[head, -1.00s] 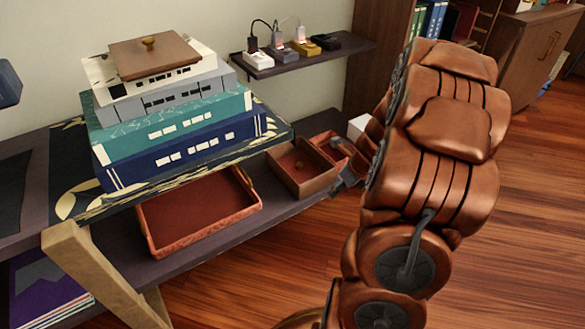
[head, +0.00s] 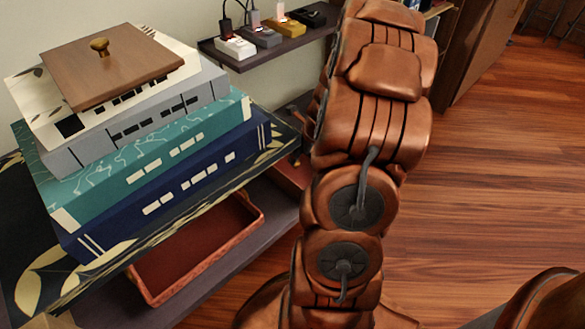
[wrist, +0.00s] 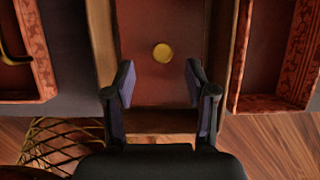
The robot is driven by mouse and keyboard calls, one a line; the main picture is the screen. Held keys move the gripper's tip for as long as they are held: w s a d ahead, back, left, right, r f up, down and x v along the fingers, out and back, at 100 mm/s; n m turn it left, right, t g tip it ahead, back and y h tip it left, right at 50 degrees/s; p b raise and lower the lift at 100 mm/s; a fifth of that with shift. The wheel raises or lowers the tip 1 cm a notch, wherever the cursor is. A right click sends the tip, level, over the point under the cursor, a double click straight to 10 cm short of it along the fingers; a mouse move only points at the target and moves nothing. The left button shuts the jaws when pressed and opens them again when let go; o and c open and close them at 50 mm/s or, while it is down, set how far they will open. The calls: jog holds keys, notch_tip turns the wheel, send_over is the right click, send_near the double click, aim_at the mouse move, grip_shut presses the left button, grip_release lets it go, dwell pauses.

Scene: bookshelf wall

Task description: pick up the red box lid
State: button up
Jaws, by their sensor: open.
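The red box lid (wrist: 180,25) shows in the wrist view as a dark red panel with a round brass knob (wrist: 162,53), framed by the wooden walls of its box (wrist: 104,40). My gripper (wrist: 160,80) is open and empty. Its two fingertips stand apart on either side of the knob's line, with the knob slightly beyond them in the picture. I cannot tell the height between them and the lid. In the head view, my arm hides the gripper and most of the box; only a reddish part of the box (head: 290,174) shows.
A red tray (head: 190,245) lies left of the box on the dark shelf. Another patterned red tray (wrist: 304,50) stands close on the right in the wrist view. Stacked books (head: 150,165) carry a brown wooden lid (head: 125,68) with its own brass knob. A wall shelf (head: 275,52) holds small devices.

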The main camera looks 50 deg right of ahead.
aim_at(297, 163)
jog(key=x, duration=0.1)
jog(key=b+x, duration=0.1)
jog(key=x, duration=0.1)
jog(key=b+x, duration=0.1)
jog(key=shift+s+d+f, duration=0.15)
jog(key=shift+s+f, duration=0.05)
jog(key=shift+f, duration=0.2)
jog(key=shift+w+f+b, duration=0.25)
jog(key=shift+f+b, duration=0.05)
jog(key=shift+f, duration=0.1)
grip_shut()
